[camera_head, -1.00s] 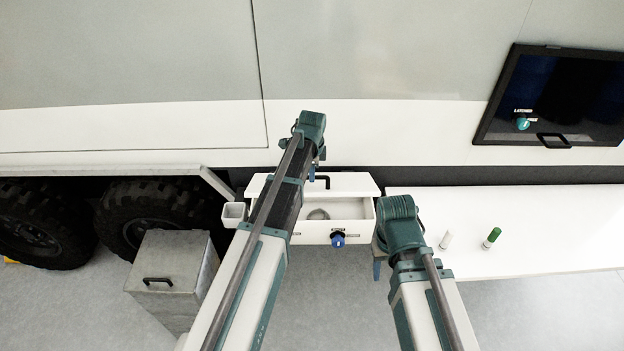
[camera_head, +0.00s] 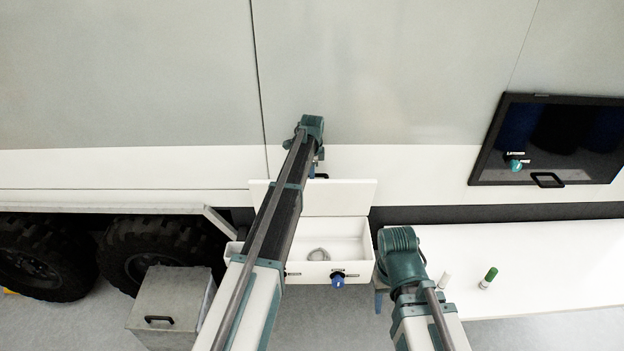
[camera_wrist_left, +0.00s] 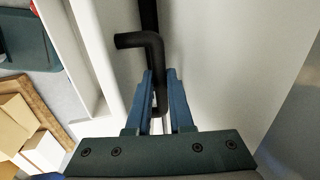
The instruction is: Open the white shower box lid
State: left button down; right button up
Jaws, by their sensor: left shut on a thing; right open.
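The white shower box (camera_head: 305,274) stands below the caravan's side wall, with a coiled grey hose (camera_head: 319,254) inside. Its white lid (camera_head: 340,198) is raised at the back and looks about upright; the box top is open. My left gripper (camera_head: 314,173) is at the lid's upper edge. In the left wrist view my left gripper (camera_wrist_left: 160,98) is shut on the black lid handle (camera_wrist_left: 152,52). My left arm hides the box's left part. My right gripper (camera_head: 379,298) is open and empty, beside the box's right front corner.
A white bench (camera_head: 560,270) is to the right, with a green-capped bottle (camera_head: 488,278) and a white one (camera_head: 444,281). A grey metal box (camera_head: 165,300) and wheels (camera_head: 150,255) are at left. A dark window (camera_head: 550,140) is above right.

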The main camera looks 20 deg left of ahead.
pick_arm(q)
jog(key=shift+w, duration=0.1)
jog(key=c, duration=0.8)
grip_release()
